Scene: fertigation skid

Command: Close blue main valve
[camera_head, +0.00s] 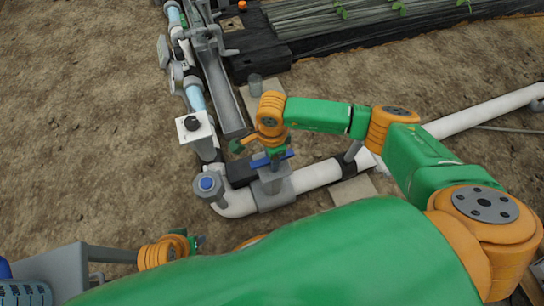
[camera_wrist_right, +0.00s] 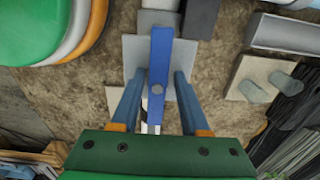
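The blue main valve's lever (camera_head: 287,155) sits on top of a grey valve body (camera_head: 272,188) on the white pipe. It runs roughly along the pipe. In the right wrist view the blue lever (camera_wrist_right: 161,50) stands upright in the picture, with a round bolt on it. My right gripper (camera_wrist_right: 158,82) is open, one finger on each side of the lever, with gaps showing. In the head view my right gripper (camera_head: 274,160) is above the valve, its fingers partly hidden. My left gripper (camera_head: 197,242) is low in the head view, mostly hidden behind my green arm.
A blue-capped grey fitting (camera_head: 208,184) stands on the pipe elbow left of the valve. A white box-like fitting (camera_head: 194,127) and a grey channel (camera_head: 222,95) lie beyond. The white pipe (camera_head: 490,112) continues right. Bare soil (camera_head: 80,120) lies open at left.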

